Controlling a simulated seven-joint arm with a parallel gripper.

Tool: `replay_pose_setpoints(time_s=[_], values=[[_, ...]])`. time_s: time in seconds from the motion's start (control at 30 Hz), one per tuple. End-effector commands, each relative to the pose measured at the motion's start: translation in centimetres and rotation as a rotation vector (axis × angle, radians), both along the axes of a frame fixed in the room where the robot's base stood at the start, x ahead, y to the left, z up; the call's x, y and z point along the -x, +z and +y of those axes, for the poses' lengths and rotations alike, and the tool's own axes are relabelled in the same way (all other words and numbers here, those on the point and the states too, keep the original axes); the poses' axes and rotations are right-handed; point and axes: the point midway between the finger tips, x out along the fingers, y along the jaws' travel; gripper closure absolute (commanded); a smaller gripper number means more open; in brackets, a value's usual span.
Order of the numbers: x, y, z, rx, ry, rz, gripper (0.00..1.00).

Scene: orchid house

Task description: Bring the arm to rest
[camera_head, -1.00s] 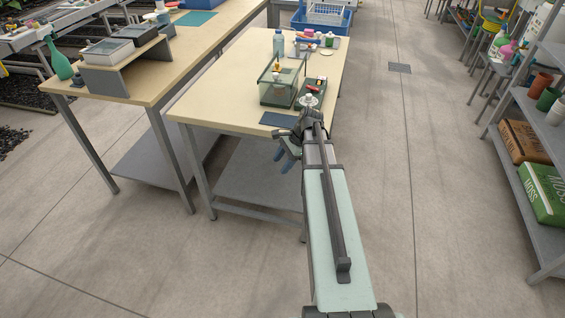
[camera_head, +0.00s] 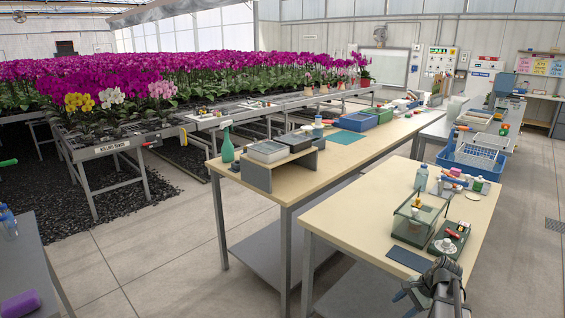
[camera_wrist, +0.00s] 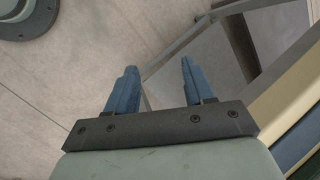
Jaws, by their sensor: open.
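My gripper (camera_wrist: 158,85) is open and empty in the wrist view, its two blue fingers spread apart above the concrete floor and the frame of a bench. In the head view my gripper (camera_head: 404,297) is at the lower right, just off the near edge of the pale-topped bench (camera_head: 345,212). Nothing is held between the fingers.
On that bench, near my gripper, are a dark mat (camera_head: 408,260), a clear glass tank (camera_head: 418,220) and a green tray (camera_head: 440,246) with small items. A second bench (camera_head: 330,165) stands behind to the left. Open floor (camera_head: 170,255) lies left of the benches.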

Motion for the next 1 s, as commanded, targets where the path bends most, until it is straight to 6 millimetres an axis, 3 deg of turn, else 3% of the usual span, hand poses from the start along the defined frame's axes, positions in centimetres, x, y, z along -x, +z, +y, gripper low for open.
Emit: replay_pose_setpoints(time_s=[0.27, 0.47, 0.67, 1.0], values=[[1.0, -1.1, -2.2, 0.228, 0.306, -0.119, 0.47], [3.8, -5.3, -2.2, 0.322, 0.485, -0.102, 0.47], [6.7, -10.0, -0.3, 0.349, 0.62, -0.056, 0.47], [13.1, -18.3, 5.5, 0.324, 0.807, 0.06, 0.47]])
